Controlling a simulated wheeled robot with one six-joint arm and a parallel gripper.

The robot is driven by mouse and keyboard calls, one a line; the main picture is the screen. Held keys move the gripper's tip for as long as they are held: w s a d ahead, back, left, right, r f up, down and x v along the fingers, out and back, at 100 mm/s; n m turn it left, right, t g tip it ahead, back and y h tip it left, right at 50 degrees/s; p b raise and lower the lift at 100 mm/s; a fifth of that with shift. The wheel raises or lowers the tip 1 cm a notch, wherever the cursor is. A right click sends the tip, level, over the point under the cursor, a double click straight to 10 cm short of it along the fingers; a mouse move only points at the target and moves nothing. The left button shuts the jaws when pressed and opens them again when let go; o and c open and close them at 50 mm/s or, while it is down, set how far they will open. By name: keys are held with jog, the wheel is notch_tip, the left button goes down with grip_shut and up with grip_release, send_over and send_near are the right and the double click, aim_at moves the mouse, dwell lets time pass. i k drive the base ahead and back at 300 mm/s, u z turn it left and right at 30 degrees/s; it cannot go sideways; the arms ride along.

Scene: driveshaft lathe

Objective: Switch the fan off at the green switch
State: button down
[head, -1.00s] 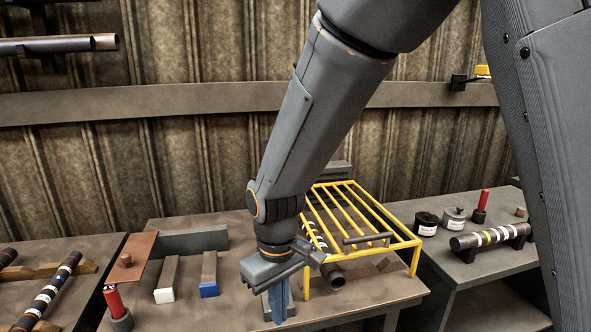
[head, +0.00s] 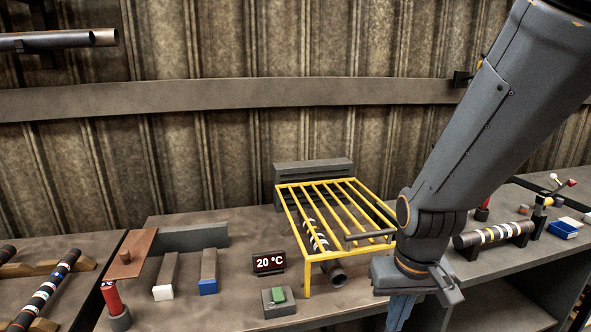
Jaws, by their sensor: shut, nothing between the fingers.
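The green switch (head: 278,295) sits on a small grey box on the bench top, in front of a black display (head: 269,262) that reads 20 °C. A yellow barred guard (head: 335,197) stands behind and to the right of it, over a dark shaft with white bands (head: 318,238). A grey slatted unit (head: 312,171) stands at the back of the guard; I cannot tell whether it is the fan. My gripper (head: 400,312) is shut and empty, pointing down, to the right of the switch and apart from it. Its fingertips are near the bottom edge of the picture.
Blocks with white (head: 164,292) and blue (head: 208,286) ends lie left of the switch. A red-handled tool (head: 113,298) stands at the bench's left. A banded shaft (head: 494,235) rests on the right bench. Bare bench top lies left of the switch.

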aim_at(278, 296)
jog(key=k, duration=0.5)
jog(key=u, duration=1.05)
jog(key=i, duration=0.85)
jog(key=z, duration=1.65)
